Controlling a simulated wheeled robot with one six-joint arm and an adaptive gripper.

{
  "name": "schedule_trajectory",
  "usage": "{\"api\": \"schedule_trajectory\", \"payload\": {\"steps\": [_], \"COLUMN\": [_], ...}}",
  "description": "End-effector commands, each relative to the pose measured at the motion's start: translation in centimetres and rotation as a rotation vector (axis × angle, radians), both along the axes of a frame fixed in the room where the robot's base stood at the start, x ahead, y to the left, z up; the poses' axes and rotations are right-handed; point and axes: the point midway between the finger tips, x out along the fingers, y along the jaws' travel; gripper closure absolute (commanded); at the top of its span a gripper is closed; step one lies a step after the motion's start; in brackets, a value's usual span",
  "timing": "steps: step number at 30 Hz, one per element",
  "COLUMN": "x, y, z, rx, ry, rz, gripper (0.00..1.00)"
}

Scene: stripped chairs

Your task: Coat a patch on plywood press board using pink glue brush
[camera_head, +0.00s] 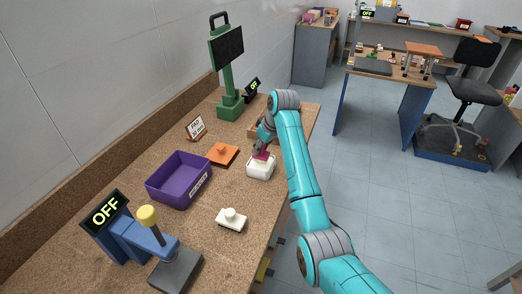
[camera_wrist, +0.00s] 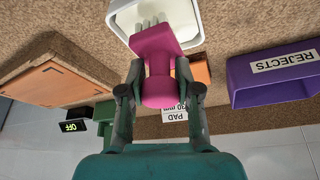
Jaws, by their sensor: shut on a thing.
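My gripper (camera_wrist: 160,92) is shut on the pink glue brush (camera_wrist: 158,60), around its handle. The brush's pale bristles point into the mouth of a white pot (camera_wrist: 190,14); whether they touch its inside I cannot tell. In the head view the pink brush (camera_head: 262,155) shows just above the white pot (camera_head: 260,171), below my gripper (camera_head: 260,150). A plywood board (camera_wrist: 52,72) with a thin marked outline lies to the left in the wrist view. In the head view my arm mostly hides it.
A purple REJECTS bin (camera_head: 180,181), an orange knobbed block (camera_head: 222,155) and a PAD sign (camera_head: 196,128) stand left of the pot. A white knobbed block (camera_head: 232,220) and a blue press with an OFF display (camera_head: 150,240) are nearer. A green stand (camera_head: 229,85) is behind.

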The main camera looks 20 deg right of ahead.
Motion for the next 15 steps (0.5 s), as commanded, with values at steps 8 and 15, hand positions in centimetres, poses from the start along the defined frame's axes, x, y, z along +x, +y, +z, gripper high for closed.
{"api": "schedule_trajectory", "payload": {"steps": [8, 15], "x": [0.1, 0.1], "y": [0.0, 0.0], "z": [2.1, 3.7], "rx": [0.0, 0.0], "ry": [-0.004, -0.002], "rz": [0.0, 0.001], "gripper": [0.95, 0.95]}}
